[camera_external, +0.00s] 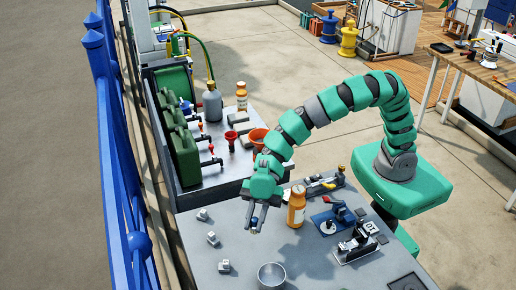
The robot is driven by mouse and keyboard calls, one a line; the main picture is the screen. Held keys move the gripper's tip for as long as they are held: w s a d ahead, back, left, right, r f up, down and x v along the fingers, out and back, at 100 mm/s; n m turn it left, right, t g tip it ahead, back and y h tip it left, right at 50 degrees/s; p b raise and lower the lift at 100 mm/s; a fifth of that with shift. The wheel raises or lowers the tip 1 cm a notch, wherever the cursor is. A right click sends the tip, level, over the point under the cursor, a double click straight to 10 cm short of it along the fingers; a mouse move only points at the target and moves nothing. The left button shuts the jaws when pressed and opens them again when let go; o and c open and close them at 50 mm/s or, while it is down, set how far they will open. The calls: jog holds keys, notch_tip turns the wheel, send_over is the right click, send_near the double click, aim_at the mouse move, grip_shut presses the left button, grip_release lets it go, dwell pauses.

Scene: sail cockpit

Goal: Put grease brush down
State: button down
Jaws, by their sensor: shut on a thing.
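My gripper (257,221) points down over the grey metal bench top (205,262), left of the orange bottle. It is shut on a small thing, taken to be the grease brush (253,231). Only a little of the brush shows between the fingers, so its shape and tilt are hard to make out. I cannot tell whether its lower end touches the bench.
An orange bottle (297,207) stands close to the right of my gripper. A metal cup (271,276) stands at the front. Small metal blocks (212,238) lie to the left. A blue tool (338,214) and a black-and-silver device (358,243) are on the right. The left front bench top is mostly clear.

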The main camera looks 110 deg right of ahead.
jog(key=shift+n+g, duration=0.3)
jog(key=a+f+b, duration=0.1)
jog(key=f+b, duration=0.1)
jog(key=f, duration=0.1)
jog(key=a+f+b, duration=0.1)
jog(key=f+b, duration=0.1)
jog(key=f, duration=0.2)
jog(key=f+b, duration=0.1)
jog(key=f, duration=0.2)
jog(key=shift+w+a+f+b, duration=0.15)
jog(key=shift+a+b, duration=0.25)
jog(key=c, duration=1.3)
grip_release()
